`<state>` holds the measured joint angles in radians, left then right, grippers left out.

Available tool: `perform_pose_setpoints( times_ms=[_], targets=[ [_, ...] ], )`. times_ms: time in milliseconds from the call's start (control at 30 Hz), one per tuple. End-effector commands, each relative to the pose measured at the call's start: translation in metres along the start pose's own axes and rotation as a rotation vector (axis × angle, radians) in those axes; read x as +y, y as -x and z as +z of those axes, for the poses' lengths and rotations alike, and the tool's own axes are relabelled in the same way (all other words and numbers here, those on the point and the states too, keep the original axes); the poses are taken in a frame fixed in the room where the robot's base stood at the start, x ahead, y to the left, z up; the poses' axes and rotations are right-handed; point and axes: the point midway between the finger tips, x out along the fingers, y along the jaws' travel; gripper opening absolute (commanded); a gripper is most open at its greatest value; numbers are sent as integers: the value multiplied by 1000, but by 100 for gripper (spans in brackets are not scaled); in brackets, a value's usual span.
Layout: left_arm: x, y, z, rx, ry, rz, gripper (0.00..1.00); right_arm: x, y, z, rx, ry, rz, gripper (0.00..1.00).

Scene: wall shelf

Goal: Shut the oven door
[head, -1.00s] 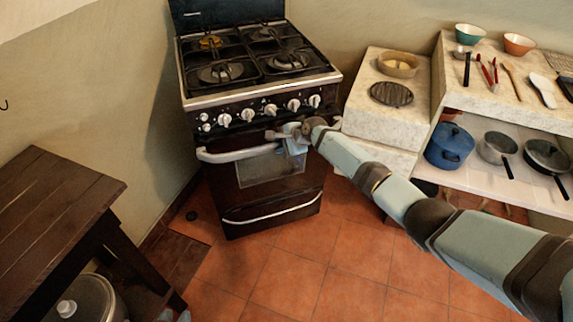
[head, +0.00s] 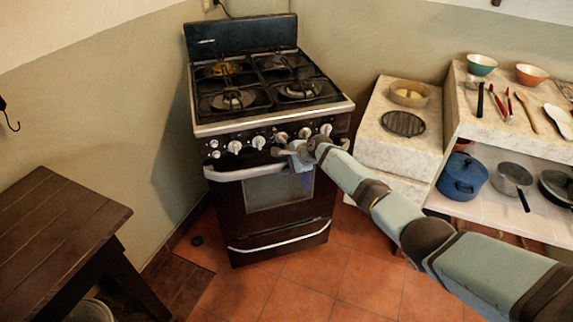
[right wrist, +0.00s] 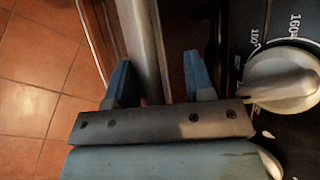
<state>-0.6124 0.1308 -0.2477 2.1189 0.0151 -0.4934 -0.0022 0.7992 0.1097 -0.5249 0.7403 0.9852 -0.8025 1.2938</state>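The oven (head: 285,222) is a dark stove with burners on top and a row of white knobs. Its door (head: 238,200), with a window and a pale bar handle (head: 236,174), stands upright against or very close to the oven front; I cannot tell whether a small gap remains. My right gripper (head: 294,156) is at the right part of the handle, just below the knobs. In the right wrist view the open blue fingers (right wrist: 160,82) stand on either side of the handle bar (right wrist: 149,50), with space beside it. My left gripper is not in view.
A knob (right wrist: 282,80) sits close to the right finger in the wrist view. A wooden table (head: 60,225) stands at the left. A stone counter (head: 400,150) and a shelf with pots, such as a blue pot (head: 462,177), are at the right. Tiled floor (head: 310,285) lies in front.

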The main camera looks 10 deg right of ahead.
Motion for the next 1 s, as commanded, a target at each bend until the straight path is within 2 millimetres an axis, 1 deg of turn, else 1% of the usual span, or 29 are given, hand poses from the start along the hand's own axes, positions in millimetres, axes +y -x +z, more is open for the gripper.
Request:
perform_pose_setpoints(
  times_ms=[33, 267, 367, 467, 667, 800, 900, 1000],
  targets=[
    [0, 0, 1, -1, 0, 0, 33, -6, 2, 2, -1, 3, -10, 39],
    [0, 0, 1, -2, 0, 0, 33, -5, 2, 2, -2, 2, -8, 39],
    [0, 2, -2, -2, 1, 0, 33, -6, 8, 2, -1, 2, -8, 39],
    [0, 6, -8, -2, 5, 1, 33, -6, 22, 2, -1, 2, -7, 39],
    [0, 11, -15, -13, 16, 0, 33, -5, 67, 1, 0, 3, -7, 39],
    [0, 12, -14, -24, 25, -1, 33, -3, 97, 1, 0, 2, -3, 39],
    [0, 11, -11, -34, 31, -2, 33, -2, 114, 0, 0, 2, -2, 39],
    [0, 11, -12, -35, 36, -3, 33, -2, 127, 0, -1, 0, -1, 39]
  ],
)
